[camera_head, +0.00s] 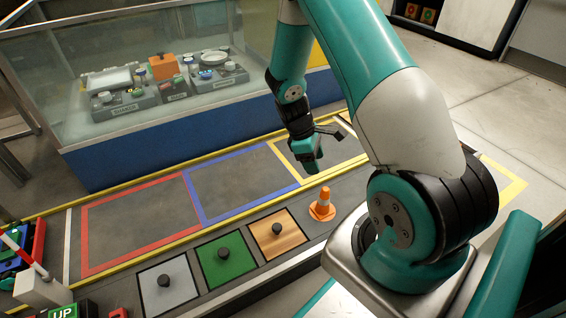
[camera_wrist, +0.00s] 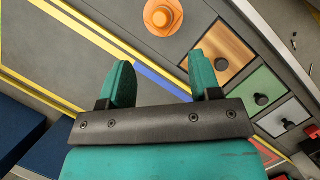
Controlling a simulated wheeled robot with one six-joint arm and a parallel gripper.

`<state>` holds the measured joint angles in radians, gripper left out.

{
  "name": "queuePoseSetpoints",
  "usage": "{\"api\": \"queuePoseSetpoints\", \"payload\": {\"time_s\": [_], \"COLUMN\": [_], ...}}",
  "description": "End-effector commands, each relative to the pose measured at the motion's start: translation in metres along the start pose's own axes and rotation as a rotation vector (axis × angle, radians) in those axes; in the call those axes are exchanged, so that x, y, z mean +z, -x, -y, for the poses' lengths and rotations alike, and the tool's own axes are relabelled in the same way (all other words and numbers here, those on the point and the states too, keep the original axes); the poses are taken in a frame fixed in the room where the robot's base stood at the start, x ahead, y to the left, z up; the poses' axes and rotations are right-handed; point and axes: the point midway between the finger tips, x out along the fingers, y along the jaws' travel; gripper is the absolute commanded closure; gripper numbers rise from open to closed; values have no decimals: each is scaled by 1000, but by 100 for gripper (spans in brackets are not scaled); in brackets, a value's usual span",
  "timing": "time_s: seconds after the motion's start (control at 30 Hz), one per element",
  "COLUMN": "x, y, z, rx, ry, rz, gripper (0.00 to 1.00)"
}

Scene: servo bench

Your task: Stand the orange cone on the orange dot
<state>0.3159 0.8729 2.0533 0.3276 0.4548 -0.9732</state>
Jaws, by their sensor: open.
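The orange cone (camera_head: 322,205) with a pale band stands upright on the grey bench strip, just right of the wooden square. In the wrist view the cone (camera_wrist: 163,17) is seen from above at the top edge, beyond my fingertips. My gripper (camera_head: 322,155) is above the bench, up and behind the cone in the head view. In the wrist view my gripper (camera_wrist: 162,80) is open, with nothing between its two teal fingers, and apart from the cone.
Wooden (camera_head: 278,239), green (camera_head: 215,268) and grey (camera_head: 178,294) squares with black knobs line the front. Red (camera_head: 86,240), blue (camera_head: 189,197) and yellow outlined zones lie behind, largely clear. A glass case (camera_head: 130,135) stands at the back.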

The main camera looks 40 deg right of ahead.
Motion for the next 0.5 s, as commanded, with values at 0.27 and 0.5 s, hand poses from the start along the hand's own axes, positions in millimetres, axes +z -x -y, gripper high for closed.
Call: {"api": "queuePoseSetpoints", "payload": {"time_s": [0.27,0.5], "x": [-35,-25], "y": [106,228], "z": [62,210], "rx": [-2,-122], "ry": [-30,10], "rz": [-210,-469], "gripper": [42,42]}}
